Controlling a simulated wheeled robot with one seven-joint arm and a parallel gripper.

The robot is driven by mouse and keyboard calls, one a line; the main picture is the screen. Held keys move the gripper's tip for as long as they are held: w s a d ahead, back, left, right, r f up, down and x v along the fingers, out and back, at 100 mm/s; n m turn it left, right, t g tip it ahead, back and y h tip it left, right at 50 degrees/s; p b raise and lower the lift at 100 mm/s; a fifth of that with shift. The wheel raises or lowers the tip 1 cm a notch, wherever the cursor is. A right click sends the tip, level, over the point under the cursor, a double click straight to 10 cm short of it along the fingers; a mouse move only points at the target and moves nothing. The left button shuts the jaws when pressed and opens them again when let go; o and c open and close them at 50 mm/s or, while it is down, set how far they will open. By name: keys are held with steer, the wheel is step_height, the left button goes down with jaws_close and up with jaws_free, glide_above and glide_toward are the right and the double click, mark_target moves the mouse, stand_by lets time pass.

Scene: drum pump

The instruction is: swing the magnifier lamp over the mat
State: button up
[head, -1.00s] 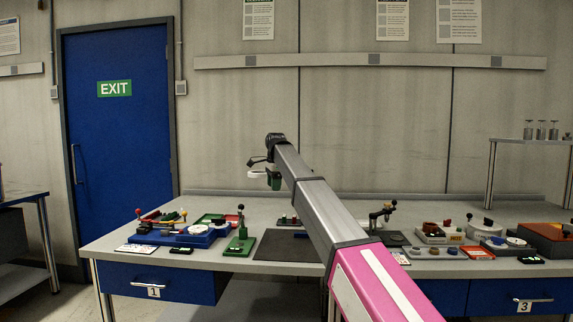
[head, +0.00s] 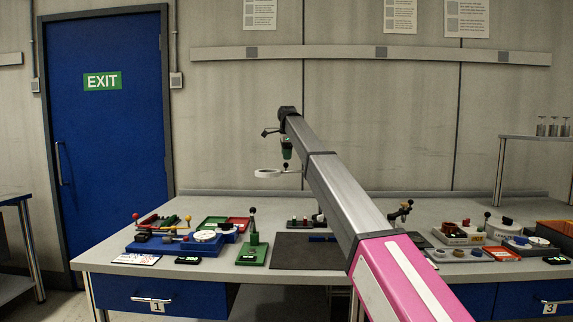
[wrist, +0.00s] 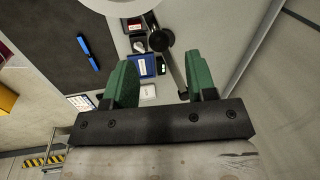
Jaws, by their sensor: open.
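The magnifier lamp's white ring head (head: 268,173) hangs in the air above the bench, left of and below my gripper. A black knob (head: 286,166) stands on its arm. In the wrist view, part of the white ring (wrist: 112,6) shows at the top edge and the black knob (wrist: 160,39) lies beyond and between my fingertips, apart from them. The dark mat (head: 290,256) lies on the bench; it also shows at upper left in the wrist view (wrist: 50,70). My gripper (head: 287,150), with green fingers, is open and empty above the knob. The lamp's base is hidden by my arm.
A blue bar (wrist: 88,51) lies on the mat. A green lever stand (head: 253,247) is left of the mat, beside a blue fixture (head: 170,245). Several small devices stand at the right. The air above the bench's left side is clear.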

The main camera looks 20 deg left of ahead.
steer(key=f, duration=0.4)
steer(key=shift+w+a+f, duration=0.2)
steer(key=shift+w, duration=0.15)
jaws_close()
steer(key=shift+s, duration=0.1)
